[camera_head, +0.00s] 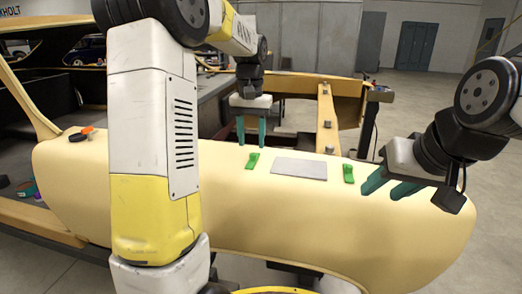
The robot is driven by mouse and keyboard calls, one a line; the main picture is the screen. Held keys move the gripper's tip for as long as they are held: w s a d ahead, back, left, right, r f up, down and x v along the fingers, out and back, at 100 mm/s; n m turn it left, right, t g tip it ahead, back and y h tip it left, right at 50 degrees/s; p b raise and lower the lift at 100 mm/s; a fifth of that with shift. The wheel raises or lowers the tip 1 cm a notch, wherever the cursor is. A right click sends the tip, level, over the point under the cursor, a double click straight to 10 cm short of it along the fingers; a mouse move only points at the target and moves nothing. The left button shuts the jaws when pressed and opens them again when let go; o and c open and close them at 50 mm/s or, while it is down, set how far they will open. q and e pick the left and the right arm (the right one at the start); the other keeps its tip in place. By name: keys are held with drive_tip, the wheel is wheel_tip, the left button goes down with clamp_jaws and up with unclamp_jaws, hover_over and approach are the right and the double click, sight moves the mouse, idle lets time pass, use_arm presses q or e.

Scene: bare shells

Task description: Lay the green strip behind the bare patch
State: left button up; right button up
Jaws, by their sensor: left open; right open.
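A cream car-body shell (270,215) lies across the view. A grey bare patch (300,168) is on its upper surface. One green strip (252,161) lies just left of the patch, and another green strip (348,173) lies just right of it. Both are apart from the patch. My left gripper (251,142) is open and empty, pointing down with its teal fingertips just beyond the left strip in the picture. My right gripper (380,191) is open and empty, its fingers slanting left, close to the right of the right strip. Whether its fingertips touch the shell is unclear.
A black round item (77,137) and an orange item (87,131) sit on the shell's left end. A cream frame bar (327,120) with bolts stands behind the shell. My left arm hides part of the shell. Bare floor shows at the right.

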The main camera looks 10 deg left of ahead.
use_arm(q)
wheel_tip(320, 180, up, 6)
drive_tip(key=r, duration=0.1)
drive_tip(key=s+r+t+h, duration=0.1)
drive_tip(key=s+r+t, duration=0.15)
drive_tip(key=s, duration=0.95)
drive_tip(key=s+d+f+t+h, duration=0.1)
drive_tip(key=s+f, duration=0.5)
drive_tip(key=s, duration=0.6)
drive_tip(key=shift+s+d+t, duration=0.15)
drive_tip(key=shift+d+t, duration=0.45)
drive_tip(key=shift+t, duration=0.75)
